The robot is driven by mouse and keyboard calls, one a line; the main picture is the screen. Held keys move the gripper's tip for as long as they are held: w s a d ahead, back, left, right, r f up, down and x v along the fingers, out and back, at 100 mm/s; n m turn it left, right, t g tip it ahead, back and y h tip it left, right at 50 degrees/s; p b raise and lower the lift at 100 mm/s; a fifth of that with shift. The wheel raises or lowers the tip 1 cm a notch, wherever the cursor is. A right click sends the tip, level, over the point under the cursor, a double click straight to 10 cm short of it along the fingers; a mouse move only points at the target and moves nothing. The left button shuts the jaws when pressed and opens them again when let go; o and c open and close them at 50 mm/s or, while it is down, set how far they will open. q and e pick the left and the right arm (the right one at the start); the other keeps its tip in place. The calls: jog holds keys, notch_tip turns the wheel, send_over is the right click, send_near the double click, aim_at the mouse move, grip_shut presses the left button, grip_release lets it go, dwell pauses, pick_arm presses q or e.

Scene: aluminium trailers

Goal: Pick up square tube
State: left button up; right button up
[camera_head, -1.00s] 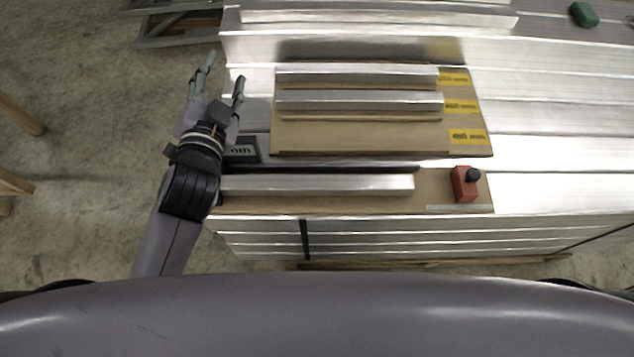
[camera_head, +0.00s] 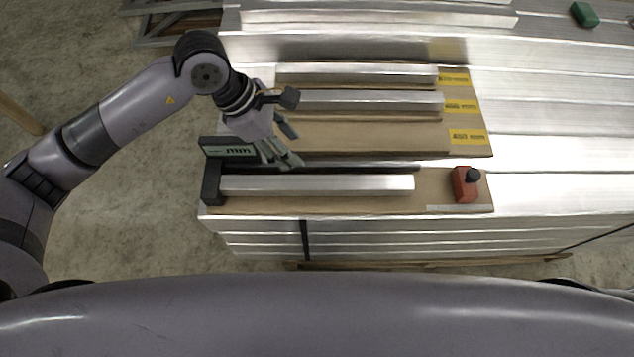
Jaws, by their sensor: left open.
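A bright square tube (camera_head: 330,185) lies lengthwise on the front cardboard strip, its left end against a dark measuring device (camera_head: 213,182) marked "mm". Two more square tubes lie on the cardboard board behind it, one at the back (camera_head: 355,73) and one in front of that (camera_head: 375,100). My left gripper (camera_head: 286,146) is open and empty. It hangs over the left part of the board, just behind the front tube's left portion, fingers pointing down and right. Whether its fingertips touch anything I cannot tell. My right gripper is out of view.
The cardboard board (camera_head: 350,138) has yellow labels (camera_head: 467,136) along its right side. A red block with a black knob (camera_head: 465,184) stands right of the front tube. A green object (camera_head: 584,14) lies at the far right on the aluminium stack (camera_head: 560,110).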

pick_arm(q)
jog(key=p, duration=0.1)
send_near(317, 181)
jog(key=shift+y, duration=0.4)
jog(key=x, duration=0.4)
jog(key=shift+d+f, duration=0.2)
jog(key=shift+d, duration=0.2)
jog(key=p+x, duration=0.1)
jog(key=x, duration=0.3)
jog(key=shift+s+d+f, duration=0.15)
jog(key=shift+d+f, duration=0.05)
jog(key=shift+f, duration=0.1)
jog(key=shift+d+f, duration=0.1)
jog(key=shift+f, duration=0.3)
grip_shut()
jog(key=shift+r, duration=0.1)
